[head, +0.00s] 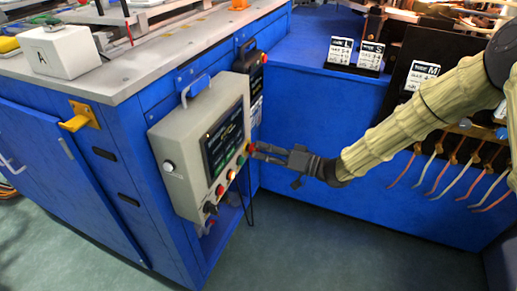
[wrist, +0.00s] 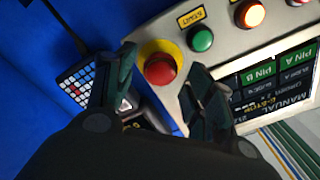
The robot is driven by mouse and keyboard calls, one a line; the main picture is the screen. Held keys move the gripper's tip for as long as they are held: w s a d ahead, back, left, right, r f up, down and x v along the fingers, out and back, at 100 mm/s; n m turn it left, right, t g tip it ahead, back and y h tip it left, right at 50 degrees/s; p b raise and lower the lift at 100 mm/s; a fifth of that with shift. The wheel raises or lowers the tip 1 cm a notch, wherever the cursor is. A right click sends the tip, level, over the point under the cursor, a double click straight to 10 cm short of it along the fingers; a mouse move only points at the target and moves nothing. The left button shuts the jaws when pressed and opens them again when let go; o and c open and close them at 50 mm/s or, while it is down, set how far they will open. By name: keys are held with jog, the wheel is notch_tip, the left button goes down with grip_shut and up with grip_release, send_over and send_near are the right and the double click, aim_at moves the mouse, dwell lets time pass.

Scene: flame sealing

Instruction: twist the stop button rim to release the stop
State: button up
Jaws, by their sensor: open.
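The stop button (wrist: 160,69) is a red mushroom cap on a yellow round plate, at the corner of the grey control panel (head: 180,138). In the wrist view my gripper (wrist: 163,82) is open, with one dark finger on each side of the red cap. I cannot tell whether either finger touches the rim. In the head view my gripper (head: 254,150) reaches the panel's right edge from the right, and its fingertips hide most of the stop button. The panel screen (wrist: 285,85) is lit and shows "MANUAL" and "E-STOP" lines.
A green start button (wrist: 201,39) and a lit orange button (wrist: 250,14) sit beside the stop button. A dark keypad (wrist: 78,84) is left of it in the wrist view. The panel hangs on the blue cabinet (head: 120,180). The floor (head: 270,250) below is clear.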

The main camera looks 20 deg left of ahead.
jog(key=d+p, duration=0.2)
jog(key=d, duration=0.3)
jog(key=shift+s+d, duration=0.1)
jog(key=shift+d, duration=0.15)
dwell(0.4)
jog(key=s+d+f+m+t+h, duration=0.35)
jog(key=d+f, duration=0.45)
jog(key=f, duration=0.3)
jog(key=s+d+f+m+t+h, duration=0.25)
jog(key=s+d+f+h, duration=0.35)
jog(key=f, duration=0.6)
jog(key=s+d+f+m+g+h, duration=0.1)
jog(key=s+d+f+g+h, duration=0.15)
jog(key=s+d+f, duration=0.45)
jog(key=s+d+f+m+g+h, duration=0.2)
jog(key=s+d+f+h, duration=0.1)
jog(key=s+d, duration=0.75)
jog(key=s+d+g+h, duration=0.2)
jog(key=s+d+h, duration=0.1)
jog(key=s+d, duration=0.55)
notch_tip(320, 180, up, 25)
jog(key=p, duration=2.4)
jog(key=shift+s+a+p, duration=0.3)
jog(key=shift+s+a, duration=0.05)
jog(key=shift+a, duration=0.1)
